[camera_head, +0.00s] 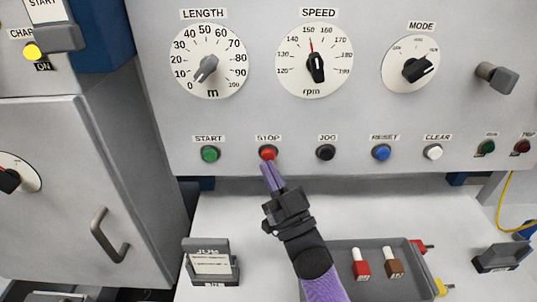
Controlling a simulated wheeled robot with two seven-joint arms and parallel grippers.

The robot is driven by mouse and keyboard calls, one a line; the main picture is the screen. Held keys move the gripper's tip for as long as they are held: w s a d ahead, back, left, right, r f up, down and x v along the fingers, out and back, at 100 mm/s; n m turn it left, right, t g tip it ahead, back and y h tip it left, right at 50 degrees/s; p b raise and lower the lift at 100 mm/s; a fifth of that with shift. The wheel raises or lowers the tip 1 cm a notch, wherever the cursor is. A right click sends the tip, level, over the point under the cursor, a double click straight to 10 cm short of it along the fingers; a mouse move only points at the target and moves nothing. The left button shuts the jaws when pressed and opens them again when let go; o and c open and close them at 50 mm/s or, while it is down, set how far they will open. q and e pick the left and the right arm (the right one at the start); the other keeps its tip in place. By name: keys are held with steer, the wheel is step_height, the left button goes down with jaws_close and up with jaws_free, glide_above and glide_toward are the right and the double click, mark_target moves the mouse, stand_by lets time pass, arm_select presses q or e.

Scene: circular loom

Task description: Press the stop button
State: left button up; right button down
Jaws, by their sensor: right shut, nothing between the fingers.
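The red stop button (267,153) sits under the STOP label on the grey control panel (240,120), in a row of buttons. It is between the green start button (209,154) and the black jog button (326,152). My right gripper (267,166) is shut and empty, with its purple fingertips at the lower edge of the stop button. I cannot tell whether the fingertips touch the button or whether it is pressed in. My left gripper is not in view.
Blue reset (381,153) and white clear (433,152) buttons continue the row. Above are the length (208,62), speed (314,62) and mode (411,66) dials. A grey tray (405,265) holds red and brown pieces beside my right arm. A cabinet (85,190) stands left.

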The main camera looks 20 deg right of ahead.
steer(key=s+p, duration=0.1)
steer(key=s, duration=0.1)
steer(key=s+a+p, duration=0.1)
steer(key=s, duration=0.1)
steer(key=shift+s+a, duration=0.15)
steer(key=shift+s, duration=0.25)
stand_by(1.7)
